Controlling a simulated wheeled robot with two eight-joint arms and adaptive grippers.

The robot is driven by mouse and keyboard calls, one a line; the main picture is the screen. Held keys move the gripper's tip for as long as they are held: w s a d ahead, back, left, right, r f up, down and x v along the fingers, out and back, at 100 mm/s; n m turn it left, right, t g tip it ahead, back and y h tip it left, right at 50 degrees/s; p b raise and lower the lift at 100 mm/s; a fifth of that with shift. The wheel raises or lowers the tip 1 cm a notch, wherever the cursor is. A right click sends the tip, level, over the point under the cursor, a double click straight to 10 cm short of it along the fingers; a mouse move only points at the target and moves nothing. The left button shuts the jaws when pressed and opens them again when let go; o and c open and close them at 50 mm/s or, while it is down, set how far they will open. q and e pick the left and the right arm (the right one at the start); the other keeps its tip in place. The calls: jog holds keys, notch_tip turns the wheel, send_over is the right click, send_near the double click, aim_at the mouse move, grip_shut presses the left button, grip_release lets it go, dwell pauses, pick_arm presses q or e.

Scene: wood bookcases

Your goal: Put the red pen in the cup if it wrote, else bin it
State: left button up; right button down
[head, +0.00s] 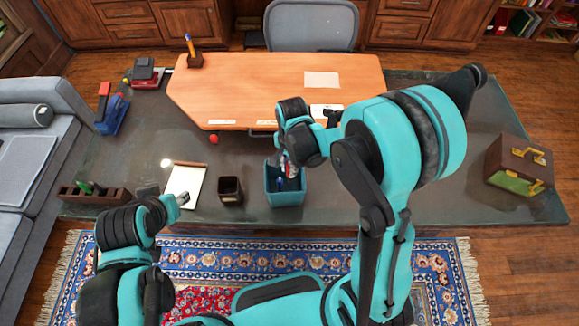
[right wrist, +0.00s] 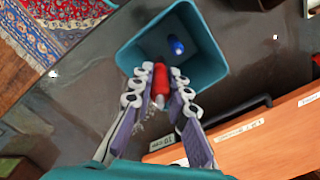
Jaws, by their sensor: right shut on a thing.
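My right gripper (head: 289,165) is over the teal bin (head: 285,199). In the right wrist view its fingers (right wrist: 160,88) are closed on the red pen (right wrist: 160,75), which points into the mouth of the teal bin (right wrist: 207,93). A blue object (right wrist: 176,46) lies inside the bin. A dark square cup (head: 230,191) stands just left of the bin and looks empty. A white notepad (head: 185,186) lies left of the cup; I cannot make out any mark on it. My left gripper (head: 182,200) is near the notepad's lower left corner, its finger opening unclear.
A dark pen tray (head: 118,197) with a green item is at the left. A pen holder (head: 195,62), a stapler (head: 112,115) and a red ball (head: 213,139) are farther back. The glass desktop (head: 450,190) between bin and briefcase is clear.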

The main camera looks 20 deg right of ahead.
jog(key=c, duration=1.4)
grip_release()
notch_tip(320, 180, up, 12)
jog(key=shift+d+r, duration=0.1)
jog(key=shift+d, duration=0.05)
jog(key=s+d+f+n+t+b, duration=0.4)
jog(key=s+n+t+b, duration=0.3)
jog(key=s+n, duration=0.3)
jog(key=shift+s+d+f+n+b, duration=0.2)
jog(key=shift+f+n+b, duration=0.3)
jog(key=shift+n+b, duration=0.45)
